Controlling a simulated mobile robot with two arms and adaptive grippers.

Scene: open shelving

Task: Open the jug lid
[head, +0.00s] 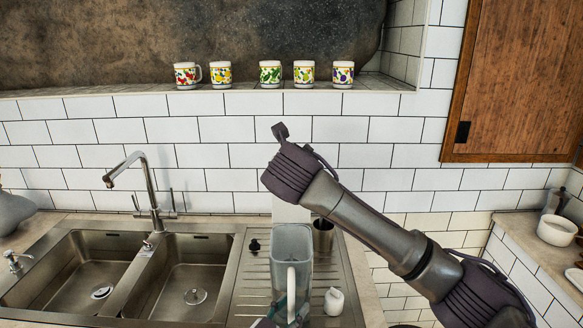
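A grey translucent jug (291,246) stands upright on the ribbed drainboard right of the sinks. Its pale handle (291,294) faces me. A pale flat piece (291,212) shows behind the jug's top; I cannot tell whether it is the jug's lid or a separate thing. My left gripper (281,311) is at the bottom edge, low by the handle. Only small teal and dark parts of it show, so I cannot tell whether it is open or touches the handle. No fingers of my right gripper show.
My large dark arm link crosses from the lower right to above the jug. A metal cup (323,237), a white bottle (334,302) and a small dark item (254,246) stand around the jug. A double sink (232,270) is left; several mugs (270,74) line the ledge.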

